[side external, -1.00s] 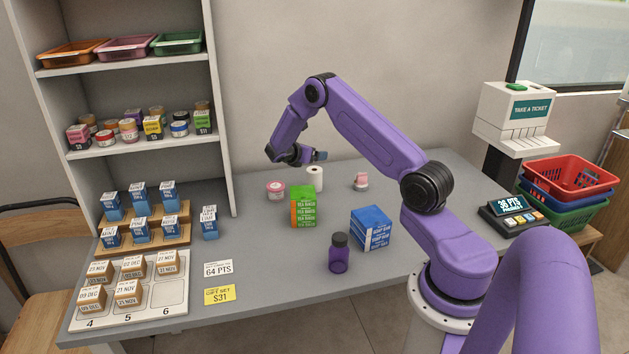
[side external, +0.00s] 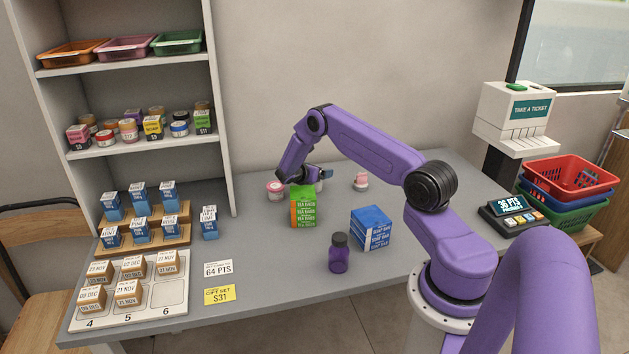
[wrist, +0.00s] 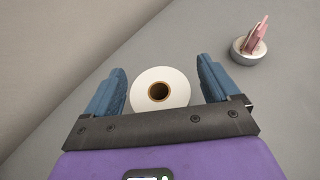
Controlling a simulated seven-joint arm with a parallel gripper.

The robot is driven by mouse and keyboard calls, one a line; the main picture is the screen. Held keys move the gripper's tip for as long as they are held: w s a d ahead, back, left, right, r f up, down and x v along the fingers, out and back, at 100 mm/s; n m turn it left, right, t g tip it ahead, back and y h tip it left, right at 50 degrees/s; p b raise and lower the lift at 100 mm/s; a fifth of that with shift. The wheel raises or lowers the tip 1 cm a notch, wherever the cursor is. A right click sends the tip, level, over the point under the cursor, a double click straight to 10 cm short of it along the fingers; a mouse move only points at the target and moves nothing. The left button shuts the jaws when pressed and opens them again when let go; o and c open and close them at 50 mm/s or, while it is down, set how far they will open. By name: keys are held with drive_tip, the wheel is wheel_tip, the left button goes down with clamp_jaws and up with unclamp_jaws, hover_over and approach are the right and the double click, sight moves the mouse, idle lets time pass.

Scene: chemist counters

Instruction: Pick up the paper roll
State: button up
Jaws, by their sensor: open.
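The white paper roll (wrist: 176,97) stands upright on the grey counter, its brown core facing up in the wrist view. My gripper (wrist: 160,82) is open, with one blue finger on each side of the roll. A small gap shows between the roll and each finger, so I see no firm contact. In the side view my gripper (side external: 322,174) is low at the back of the counter, behind the green tea box. There the roll is mostly hidden by the gripper and the box.
The green tea box (side external: 304,207) stands just in front of my gripper. A pink-lidded jar (side external: 275,190) is to its left. A pink item in a round holder (side external: 361,181) stands to the right. A blue soap box (side external: 371,229) and purple bottle (side external: 339,254) are nearer the front.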

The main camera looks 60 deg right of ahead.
drive_tip(key=shift+d+f, duration=0.1)
drive_tip(key=shift+d, duration=0.15)
drive_tip(key=c, duration=1.1)
